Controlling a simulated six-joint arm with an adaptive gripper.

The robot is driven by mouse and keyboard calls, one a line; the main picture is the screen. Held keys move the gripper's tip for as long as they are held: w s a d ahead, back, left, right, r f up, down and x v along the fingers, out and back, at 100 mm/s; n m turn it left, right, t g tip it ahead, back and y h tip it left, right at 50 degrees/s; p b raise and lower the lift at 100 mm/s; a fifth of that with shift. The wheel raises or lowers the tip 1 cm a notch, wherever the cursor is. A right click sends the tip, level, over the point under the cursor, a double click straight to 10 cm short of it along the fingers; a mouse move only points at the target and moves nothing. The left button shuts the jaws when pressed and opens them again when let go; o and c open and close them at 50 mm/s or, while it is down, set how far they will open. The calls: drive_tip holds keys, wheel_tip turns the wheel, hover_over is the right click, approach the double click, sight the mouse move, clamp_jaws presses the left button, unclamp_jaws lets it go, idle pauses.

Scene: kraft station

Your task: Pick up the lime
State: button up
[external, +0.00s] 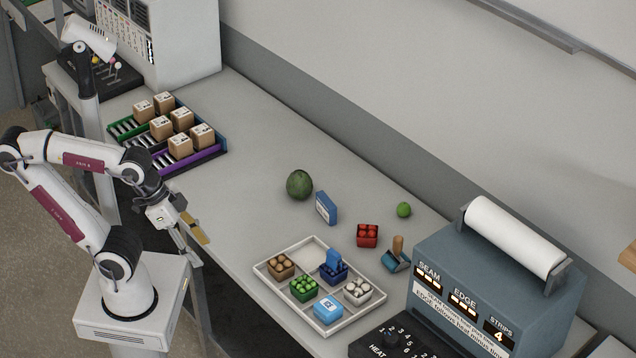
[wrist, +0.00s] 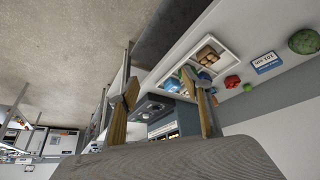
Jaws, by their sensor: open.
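The lime (external: 404,210) is a small bright green ball on the bench, near the back wall, right of a red carton. In the wrist view a small green spot that looks like the lime (wrist: 248,88) shows beside the red carton. My gripper (external: 196,231) is at the left, beyond the bench's front edge and far from the lime. In the wrist view my gripper (wrist: 162,90) has its two fingers spread, with nothing held between them.
A dark green melon-like fruit (external: 299,185), a blue box (external: 326,208), the red carton (external: 367,235) and a wooden-handled tool (external: 396,256) stand on the bench. A divided white tray (external: 264,275) holds several small items. A blue-grey sealing machine (external: 440,249) stands right of the lime.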

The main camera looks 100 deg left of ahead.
drive_tip(key=w+a+r+m+t+h, duration=0.1)
drive_tip(key=w+a+r+h, duration=0.15)
drive_tip(key=w, duration=0.95)
drive_tip(key=w+a+r+h, duration=0.1)
drive_tip(key=w+r, duration=0.2)
drive_tip(key=w, duration=1)
drive_tip(key=n+t+y, duration=0.1)
drive_tip(key=t+y, duration=0.3)
drive_tip(key=t, duration=0.2)
hover_over(402, 209)
drive_tip(key=s+a, duration=0.2)
wheel_tip(402, 209, down, 18)
drive_tip(key=shift+s+d+r+h, duration=0.15)
drive_tip(key=shift+s+h, duration=0.05)
drive_tip(key=shift+h, duration=0.05)
